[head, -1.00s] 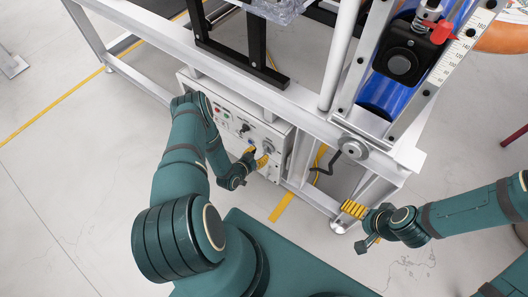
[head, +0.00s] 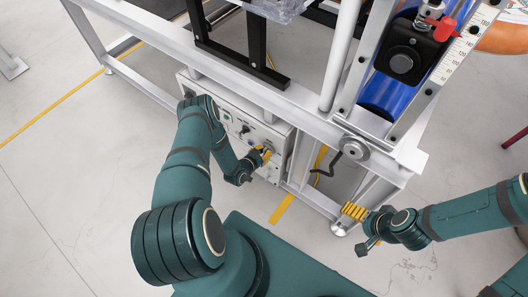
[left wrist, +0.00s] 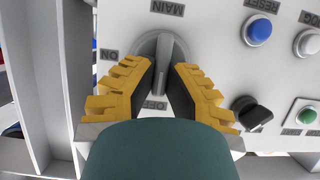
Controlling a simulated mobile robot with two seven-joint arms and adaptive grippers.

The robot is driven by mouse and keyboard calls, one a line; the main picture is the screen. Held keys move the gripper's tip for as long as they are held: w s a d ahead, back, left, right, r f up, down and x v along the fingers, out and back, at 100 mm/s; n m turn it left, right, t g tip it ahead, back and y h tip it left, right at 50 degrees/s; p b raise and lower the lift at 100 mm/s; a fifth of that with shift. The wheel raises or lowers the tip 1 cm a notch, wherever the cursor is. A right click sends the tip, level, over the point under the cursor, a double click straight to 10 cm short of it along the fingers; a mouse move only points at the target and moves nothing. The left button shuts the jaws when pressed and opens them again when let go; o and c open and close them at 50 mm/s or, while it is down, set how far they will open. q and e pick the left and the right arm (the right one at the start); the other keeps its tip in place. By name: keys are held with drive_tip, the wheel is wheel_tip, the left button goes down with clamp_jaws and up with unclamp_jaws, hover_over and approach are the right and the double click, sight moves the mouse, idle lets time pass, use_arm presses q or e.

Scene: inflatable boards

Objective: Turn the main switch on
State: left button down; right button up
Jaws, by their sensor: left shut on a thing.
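The main switch (left wrist: 163,48) is a grey rotary knob on the light control panel (left wrist: 218,62), under the label MAIN. In the left wrist view its handle lies nearly upright in the picture, its lower end toward the OFF label; the ON label is at the left. My left gripper (left wrist: 160,75) has its yellow fingers on both sides of the handle, shut on it. In the head view the left gripper (head: 262,153) is at the panel's right part, hiding much of the knob. My right gripper (head: 354,211) is away by the frame's lower corner; its finger gap is unclear.
A blue button (left wrist: 257,31), a black selector (left wrist: 252,113) and a green button (left wrist: 306,116) sit beside the switch. The metal frame's beam (head: 300,122) runs above the panel. A black crank (head: 328,165) hangs to its right. Open floor (head: 80,200) lies at the left.

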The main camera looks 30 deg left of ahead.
use_arm(q)
drive_tip(key=shift+d+f+m+t+y, duration=0.2)
drive_tip(key=shift+m+t+y, duration=0.7)
drive_tip(key=shift+m, duration=1.35)
drive_tip(key=shift+d+f+m+t+y, duration=0.2)
drive_tip(key=shift+m+t+y, duration=0.15)
drive_tip(key=shift+m+y, duration=1.4)
drive_tip(key=shift+d+f+m+t+y, duration=0.2)
drive_tip(key=shift+m+t+y, duration=0.45)
drive_tip(key=shift+m, duration=2.05)
drive_tip(key=c, duration=1)
unclamp_jaws()
